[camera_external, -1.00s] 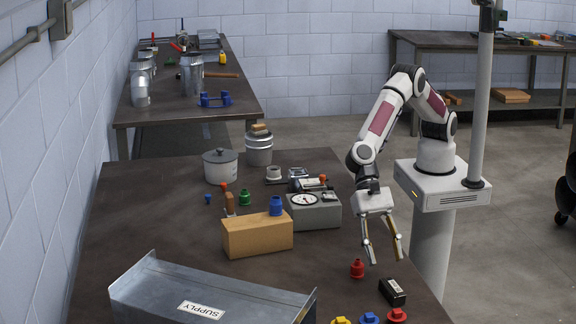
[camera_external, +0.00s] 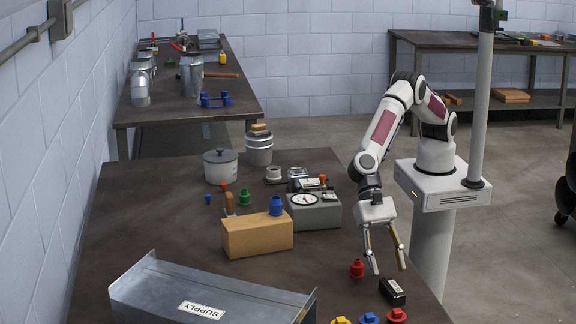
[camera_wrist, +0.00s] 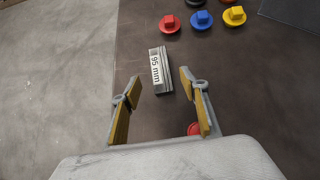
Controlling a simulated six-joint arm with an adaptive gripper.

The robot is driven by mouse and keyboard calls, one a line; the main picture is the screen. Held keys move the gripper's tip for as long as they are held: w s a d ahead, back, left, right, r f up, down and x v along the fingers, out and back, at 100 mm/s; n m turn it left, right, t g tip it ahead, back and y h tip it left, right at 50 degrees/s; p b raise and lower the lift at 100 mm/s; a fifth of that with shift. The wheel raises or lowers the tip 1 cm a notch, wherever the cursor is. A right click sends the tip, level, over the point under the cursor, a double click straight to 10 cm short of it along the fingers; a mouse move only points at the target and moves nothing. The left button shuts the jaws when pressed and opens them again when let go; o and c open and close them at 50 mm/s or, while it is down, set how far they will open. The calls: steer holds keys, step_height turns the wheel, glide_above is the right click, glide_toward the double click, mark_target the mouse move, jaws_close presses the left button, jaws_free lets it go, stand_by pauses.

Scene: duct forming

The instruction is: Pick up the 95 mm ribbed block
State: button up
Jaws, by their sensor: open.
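The 95 mm ribbed block (camera_external: 392,291) lies on the dark table near its right front edge. It is small and dark, with a white label on top. In the wrist view the block (camera_wrist: 161,72) shows its "95 mm" label and ribbed side, ahead of my fingertips and between their lines. My gripper (camera_external: 388,270) is open and empty, above the table just behind the block, pointing down. In the wrist view my gripper (camera_wrist: 163,90) has its two fingers spread wide, apart from the block.
Red (camera_external: 397,315), blue (camera_external: 369,318) and yellow (camera_external: 341,320) knobs lie in front of the block. A metal supply tray (camera_external: 225,290) and wooden block (camera_external: 257,236) are to the left.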

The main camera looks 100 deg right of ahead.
mark_target(393, 287)
steer(key=shift+f, duration=0.1)
steer(key=shift+x, duration=2.55)
steer(key=shift+c, duration=0.3)
jaws_close()
